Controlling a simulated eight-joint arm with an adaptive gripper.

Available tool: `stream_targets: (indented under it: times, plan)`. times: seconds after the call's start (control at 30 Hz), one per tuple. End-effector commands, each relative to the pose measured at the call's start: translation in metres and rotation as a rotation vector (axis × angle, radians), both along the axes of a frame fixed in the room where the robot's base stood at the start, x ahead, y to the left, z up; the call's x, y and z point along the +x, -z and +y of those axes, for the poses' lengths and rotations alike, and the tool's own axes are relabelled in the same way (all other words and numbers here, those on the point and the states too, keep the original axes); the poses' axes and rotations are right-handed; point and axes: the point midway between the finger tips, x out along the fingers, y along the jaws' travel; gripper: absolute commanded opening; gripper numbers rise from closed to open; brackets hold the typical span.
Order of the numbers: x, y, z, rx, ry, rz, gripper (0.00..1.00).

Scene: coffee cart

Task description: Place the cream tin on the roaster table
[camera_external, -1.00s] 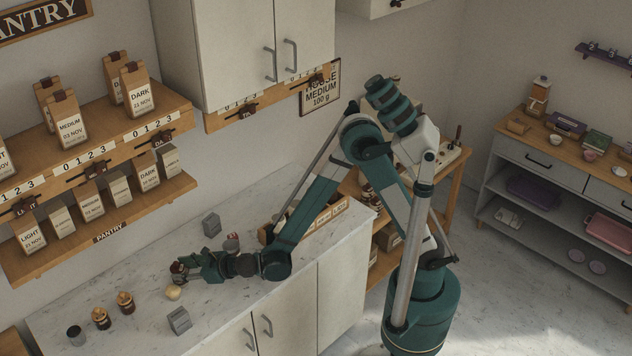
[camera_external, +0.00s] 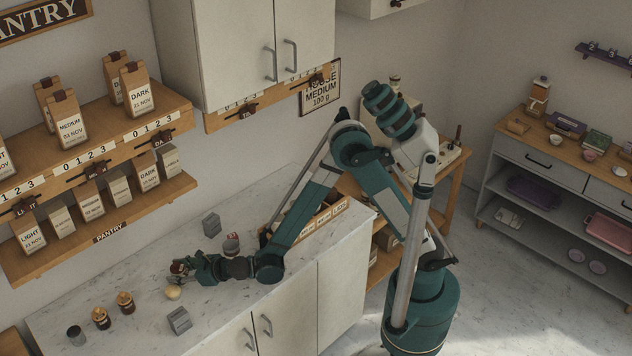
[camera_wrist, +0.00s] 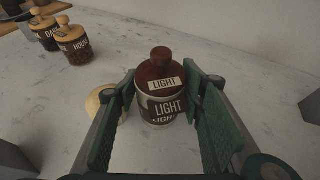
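A jar with a dark brown knobbed lid and a LIGHT label (camera_wrist: 161,88) stands upright on the counter in the wrist view; it also shows at the gripper's end in the external view (camera_external: 179,268). My gripper (camera_wrist: 161,95) is around it, one finger on each side, with narrow gaps visible, so it appears open. A pale cream round thing (camera_wrist: 96,101) lies beside the left finger and shows in the external view (camera_external: 173,292). I cannot tell which thing is the cream tin. The roaster table may be the wooden table at the back (camera_external: 455,165), partly behind my arm.
Two wooden-lidded jars (camera_wrist: 74,44) stand at the counter's left. A grey block (camera_external: 179,320), another grey block (camera_external: 211,225) and a red-marked tin (camera_external: 231,244) are near my arm. The white counter (camera_external: 130,290) has free room. Pantry shelves (camera_external: 100,155) are above.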

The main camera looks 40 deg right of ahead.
Motion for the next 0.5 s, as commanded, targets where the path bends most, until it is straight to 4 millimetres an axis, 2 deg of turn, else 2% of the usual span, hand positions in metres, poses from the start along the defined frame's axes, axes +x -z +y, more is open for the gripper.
stream_targets:
  times: [0.03, 0.2, 0.5]
  plan:
    - [0.0000, 0.0000, 0.0000, 0.000, 0.000, 0.000, 0.35]
    - [-0.0001, -0.0002, 0.0001, 0.000, 0.000, 0.000, 0.15]
    - [0.0000, -0.0017, 0.0000, 0.000, 0.000, 0.000, 0.15]
